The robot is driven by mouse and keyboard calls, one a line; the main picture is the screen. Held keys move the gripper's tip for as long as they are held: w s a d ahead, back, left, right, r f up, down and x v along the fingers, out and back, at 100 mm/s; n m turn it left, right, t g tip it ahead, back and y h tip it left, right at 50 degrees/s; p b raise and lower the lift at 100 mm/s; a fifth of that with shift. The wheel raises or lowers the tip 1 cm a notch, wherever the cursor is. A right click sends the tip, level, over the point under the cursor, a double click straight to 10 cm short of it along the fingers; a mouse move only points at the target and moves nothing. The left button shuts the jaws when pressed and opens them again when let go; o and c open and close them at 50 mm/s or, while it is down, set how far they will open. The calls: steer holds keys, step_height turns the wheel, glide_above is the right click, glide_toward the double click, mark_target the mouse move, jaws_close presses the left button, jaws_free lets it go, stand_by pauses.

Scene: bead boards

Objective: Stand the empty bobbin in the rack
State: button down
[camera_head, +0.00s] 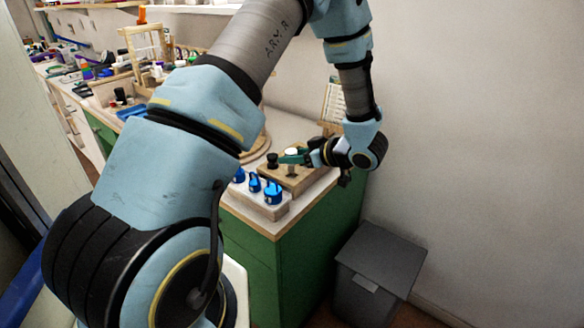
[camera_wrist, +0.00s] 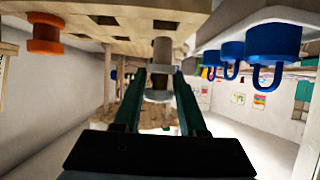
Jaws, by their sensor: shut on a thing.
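My gripper (camera_head: 302,157) is shut on a pale bobbin (camera_head: 291,154), which is upright over the wooden rack (camera_head: 298,184) on the green cabinet. In the wrist view, which is upside down, the green fingers of my gripper (camera_wrist: 163,74) close on either side of the bobbin (camera_wrist: 162,50). No thread shows on it. Its lower end meets or nearly meets the rack (camera_wrist: 125,22), which has several square holes. I cannot tell whether that end is inside a hole. A black spool (camera_head: 272,160) stands on the rack to the left.
An orange spool (camera_wrist: 46,36) shows in the wrist view. A grey bin (camera_head: 376,270) stands on the floor at right, below the wall.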

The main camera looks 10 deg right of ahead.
mark_target(292, 171)
steer(key=shift+f+p, duration=0.35)
steer(key=shift+f, duration=1.65)
steer(key=shift+f, duration=0.1)
steer(key=shift+c, duration=2.3)
jaws_free()
